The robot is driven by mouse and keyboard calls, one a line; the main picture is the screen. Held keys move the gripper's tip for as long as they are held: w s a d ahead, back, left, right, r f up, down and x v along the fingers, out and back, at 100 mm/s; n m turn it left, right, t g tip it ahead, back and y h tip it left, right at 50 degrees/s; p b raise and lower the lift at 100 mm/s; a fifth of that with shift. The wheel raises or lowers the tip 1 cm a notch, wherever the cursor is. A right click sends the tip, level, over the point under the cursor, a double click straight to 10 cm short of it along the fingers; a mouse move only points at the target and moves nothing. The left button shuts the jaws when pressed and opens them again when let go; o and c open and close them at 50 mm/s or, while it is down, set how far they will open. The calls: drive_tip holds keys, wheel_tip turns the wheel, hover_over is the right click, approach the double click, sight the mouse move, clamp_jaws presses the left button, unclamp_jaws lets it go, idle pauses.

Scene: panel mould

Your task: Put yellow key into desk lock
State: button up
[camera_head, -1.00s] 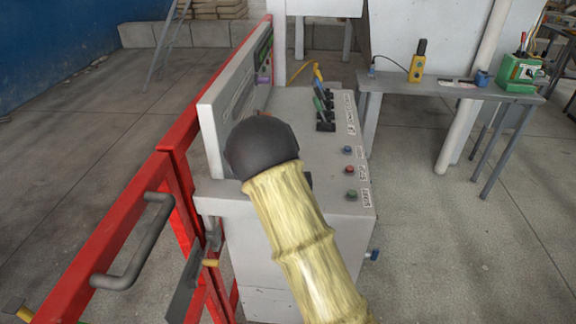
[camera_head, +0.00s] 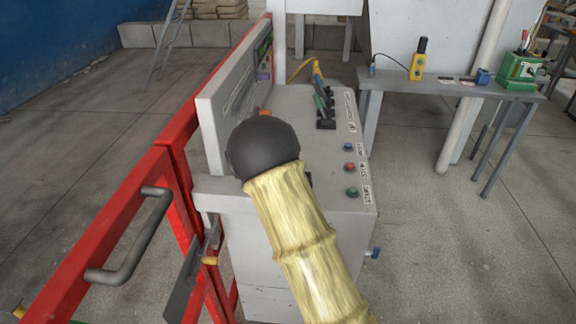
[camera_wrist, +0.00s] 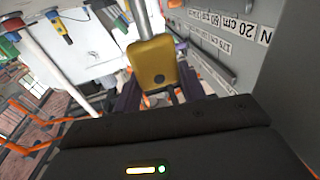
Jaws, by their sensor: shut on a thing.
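The yellow key (camera_wrist: 153,62) is held between the dark purple fingers of my gripper (camera_wrist: 158,93) in the wrist view. Its broad yellow head with a dark round spot faces the camera. The desk (camera_head: 335,95) is a light grey console with a tall upright panel on its left. In the head view my own arm covers its near left part, and the key cannot be made out there. I cannot pick out the desk lock for certain in either view.
A red railing (camera_head: 125,205) with a grey handle (camera_head: 130,237) runs along the left. The console carries dark levers (camera_head: 322,105) and several coloured buttons. A grey table (camera_head: 430,88) with a yellow control box (camera_head: 418,62) stands behind right.

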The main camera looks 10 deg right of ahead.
drive_tip(key=shift+f+b, duration=1.3)
drive_tip(key=o, duration=1.1)
drive_tip(key=shift+c, duration=0.2)
